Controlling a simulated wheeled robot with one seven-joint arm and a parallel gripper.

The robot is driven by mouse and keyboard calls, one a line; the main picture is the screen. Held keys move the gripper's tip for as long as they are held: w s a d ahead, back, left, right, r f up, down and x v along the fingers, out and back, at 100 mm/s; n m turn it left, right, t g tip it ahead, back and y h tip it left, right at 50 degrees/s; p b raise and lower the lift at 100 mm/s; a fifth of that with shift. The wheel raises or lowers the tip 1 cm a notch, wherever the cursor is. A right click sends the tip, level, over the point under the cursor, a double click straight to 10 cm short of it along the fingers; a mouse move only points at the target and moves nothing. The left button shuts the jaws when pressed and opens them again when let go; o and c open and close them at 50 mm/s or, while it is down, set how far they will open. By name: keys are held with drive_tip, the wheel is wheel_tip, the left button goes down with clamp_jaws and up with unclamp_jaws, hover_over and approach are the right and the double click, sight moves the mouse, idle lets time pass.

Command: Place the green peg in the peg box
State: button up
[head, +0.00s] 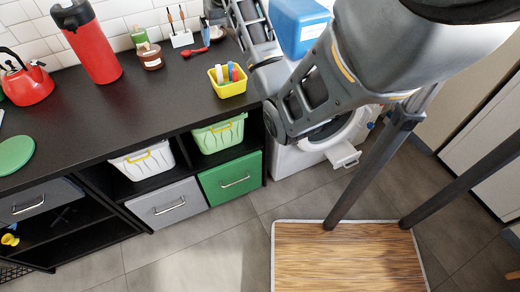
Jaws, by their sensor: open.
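My arm comes in from the upper right, bends low in front of the counter's right end and runs up out of the top edge. My gripper is beyond the frame, so its fingers do not show. A small yellow box (229,89) stands on the dark counter near its right front corner, left of my arm. Upright white, blue and red pieces show inside it. I cannot tell whether it is the peg box. I cannot make out a green peg anywhere in this view.
The dark counter (140,105) has free room in its middle. On it stand a red kettle (27,85), a red flask (92,50), jars, a white holder (181,40) and a red spoon (196,52). A green disc (14,154) lies at left. A washing machine (290,160) stands at right.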

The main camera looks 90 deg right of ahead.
drive_tip(key=w+a+f+n+t, duration=0.2)
drive_tip(key=w+a+f, duration=0.5)
drive_tip(key=a+f, duration=0.15)
drive_tip(key=a+f+n+t, duration=0.2)
drive_tip(key=a+f, duration=0.2)
drive_tip(key=a, duration=0.8)
drive_tip(key=a+f+n+t, duration=0.1)
drive_tip(key=a+f+t, duration=0.15)
drive_tip(key=a, duration=1.05)
drive_tip(key=s+a+r+n+t, duration=0.25)
drive_tip(key=s+a, duration=0.45)
drive_tip(key=a, duration=0.4)
drive_tip(key=s+a+r+n+t+y, duration=0.1)
drive_tip(key=s+a+r+n+t, duration=0.1)
drive_tip(key=s+r, duration=0.4)
drive_tip(key=s+a+r+n+t+y, duration=0.2)
drive_tip(key=s+a+r, duration=0.1)
drive_tip(key=s+r, duration=0.3)
drive_tip(key=shift+s+a+r+n, duration=0.15)
drive_tip(key=shift+a+r+n, duration=0.2)
